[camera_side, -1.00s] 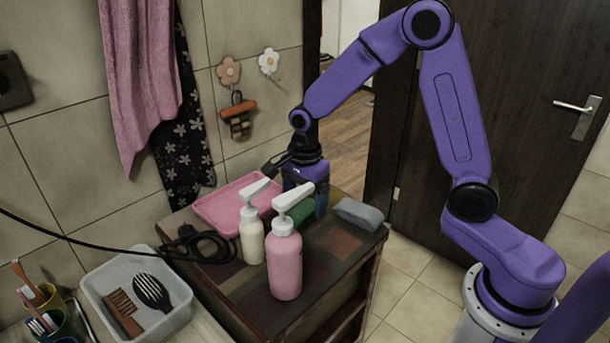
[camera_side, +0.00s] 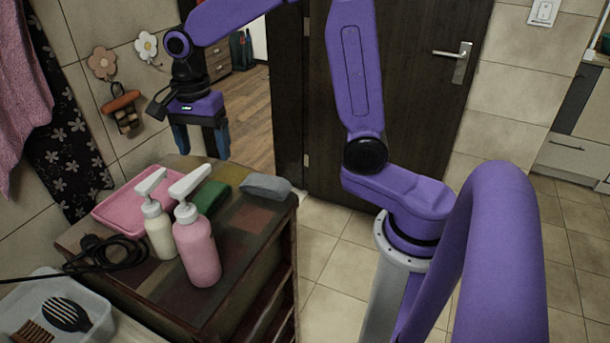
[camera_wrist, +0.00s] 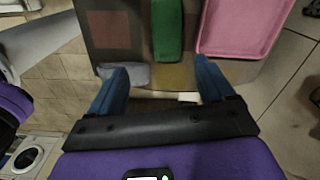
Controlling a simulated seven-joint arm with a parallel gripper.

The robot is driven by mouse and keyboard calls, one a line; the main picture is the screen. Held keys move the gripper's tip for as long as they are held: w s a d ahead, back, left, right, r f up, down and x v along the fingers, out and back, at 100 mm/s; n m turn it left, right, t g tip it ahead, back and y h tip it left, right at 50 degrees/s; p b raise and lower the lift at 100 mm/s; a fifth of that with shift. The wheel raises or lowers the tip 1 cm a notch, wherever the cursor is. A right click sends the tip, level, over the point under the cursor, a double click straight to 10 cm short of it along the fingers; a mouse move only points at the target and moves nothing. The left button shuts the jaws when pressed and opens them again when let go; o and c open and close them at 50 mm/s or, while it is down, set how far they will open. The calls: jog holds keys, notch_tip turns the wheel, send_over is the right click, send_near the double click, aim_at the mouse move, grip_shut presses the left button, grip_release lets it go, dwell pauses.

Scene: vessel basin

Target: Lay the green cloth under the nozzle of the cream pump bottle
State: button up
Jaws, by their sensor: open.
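The green cloth (camera_side: 211,197) lies folded on the cabinet top behind the pink pump bottle. It also shows in the wrist view (camera_wrist: 167,30) as a green strip beside the pink tray. The cream pump bottle (camera_side: 159,231) stands upright left of the pink pump bottle (camera_side: 197,249), its white nozzle pointing up and right. My gripper (camera_side: 204,155) is raised above the far edge of the cabinet, behind the cloth and apart from it. Its blue fingers are spread, with nothing between them; they show in the wrist view (camera_wrist: 163,82) too.
A pink tray (camera_side: 106,216) lies at the cabinet's back left. A grey cloth (camera_side: 266,187) lies right of the green one. A black cable (camera_side: 112,262) coils at the left, near a clear bin (camera_side: 92,301). The cabinet top's right front is bare.

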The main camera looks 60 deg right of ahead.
jog(key=s+d+f+n, duration=0.1)
jog(key=s+n, duration=1.2)
jog(key=n, duration=0.1)
jog(key=s+f+n, duration=0.2)
jog(key=s+n, duration=1)
jog(key=n, duration=0.2)
jog(key=shift+s+d+f, duration=0.15)
jog(key=shift+s+d, duration=0.2)
jog(key=shift+s, duration=0.05)
